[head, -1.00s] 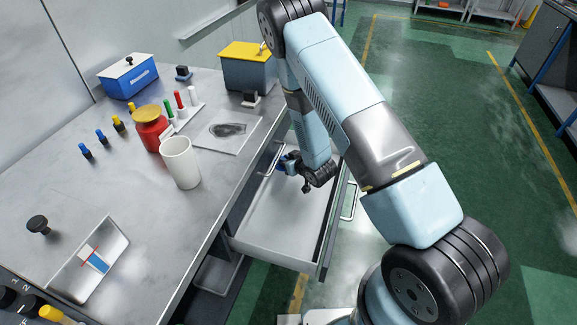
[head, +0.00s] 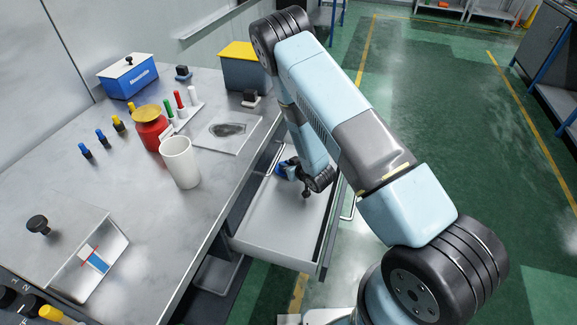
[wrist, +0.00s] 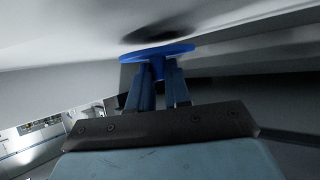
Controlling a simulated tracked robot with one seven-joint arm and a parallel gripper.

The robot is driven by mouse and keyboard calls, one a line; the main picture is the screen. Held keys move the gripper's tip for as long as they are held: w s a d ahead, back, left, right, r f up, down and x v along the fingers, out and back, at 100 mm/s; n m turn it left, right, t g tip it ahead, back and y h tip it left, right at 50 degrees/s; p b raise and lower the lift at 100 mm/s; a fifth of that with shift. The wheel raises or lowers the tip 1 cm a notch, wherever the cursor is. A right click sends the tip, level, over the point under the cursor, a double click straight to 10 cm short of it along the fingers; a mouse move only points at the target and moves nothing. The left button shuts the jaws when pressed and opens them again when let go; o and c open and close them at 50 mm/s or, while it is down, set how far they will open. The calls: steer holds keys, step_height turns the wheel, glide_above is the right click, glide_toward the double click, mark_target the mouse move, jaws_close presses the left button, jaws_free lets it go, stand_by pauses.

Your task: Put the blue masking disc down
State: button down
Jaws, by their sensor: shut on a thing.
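The blue masking disc (wrist: 157,51) shows in the wrist view as a flat blue plate at the ends of my gripper's fingers. My gripper (wrist: 159,70) is shut on it, seemingly by a short stem under the plate. The disc is close to a pale surface with a dark shadow beside it; whether they touch I cannot tell. In the head view my gripper (head: 288,169) is low inside the open drawer (head: 272,240), towards its far end. There the disc is hard to tell apart from the blue gripper parts.
The drawer floor nearer the camera is bare. The drawer walls and the grey workbench (head: 110,195) edge lie close to my arm.

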steer(key=shift+f, duration=0.45)
steer(key=c, duration=1.1)
jaws_free()
steer(key=shift+r, duration=0.15)
